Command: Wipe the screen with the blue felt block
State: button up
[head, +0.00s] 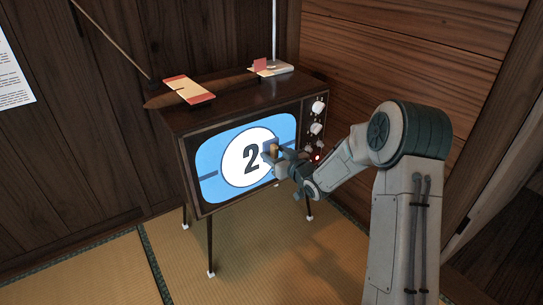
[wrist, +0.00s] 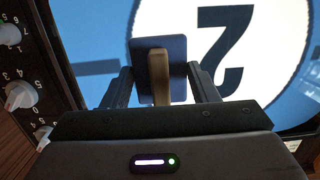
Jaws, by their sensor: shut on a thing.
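The television screen (head: 221,176) is lit blue with a white disc and a black figure 2. It also shows in the wrist view (wrist: 280,60), upside down. My gripper (head: 277,155) is at the right part of the screen, beside the figure 2. In the wrist view, my gripper (wrist: 160,85) is shut on the blue felt block (wrist: 177,55), with a tan handle (wrist: 159,77) between the fingers. The block's dark blue back faces the wrist camera, and its face toward the screen is hidden. I cannot tell whether it touches the glass.
The wooden television cabinet (head: 245,105) stands on thin legs on tatami. White knobs (head: 317,128) line the panel right of the screen, close to my arm.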

aim_at(264, 150)
jog(key=shift+r+p, duration=0.6)
jog(key=shift+r, duration=0.5)
jog(key=shift+s+a+f+b, duration=0.1)
jog(key=shift+s+a+b, duration=0.3)
jog(key=shift+a, duration=0.2)
jog(key=shift+s+a+f+b, duration=0.1)
jog(key=shift+s+a+b, duration=0.25)
jog(key=shift+a, duration=0.25)
jog(key=shift+s+a+r+b, duration=0.1)
jog(key=shift+s+a+b, duration=0.5)
jog(key=shift+a, duration=0.4)
jog(key=shift+s+a+r+b, duration=0.1)
jog(key=shift+s+a+b, duration=0.25)
jog(key=shift+s+a, duration=0.55)
jog(key=shift+w, duration=0.15)
jog(key=shift+s+d+f, duration=0.1)
jog(key=shift+s+d, duration=0.25)
jog(key=shift+s, duration=0.05)
jog(key=shift+f+b+v, duration=0.15)
jog(key=shift+b+v, duration=0.05)
jog(key=shift+v, duration=1.05)
jog(key=shift+f+b+v, duration=0.15)
jog(key=shift+v, duration=1.05)
jog(key=shift+s+d, duration=0.1)
jog(key=shift+v, duration=1.4)
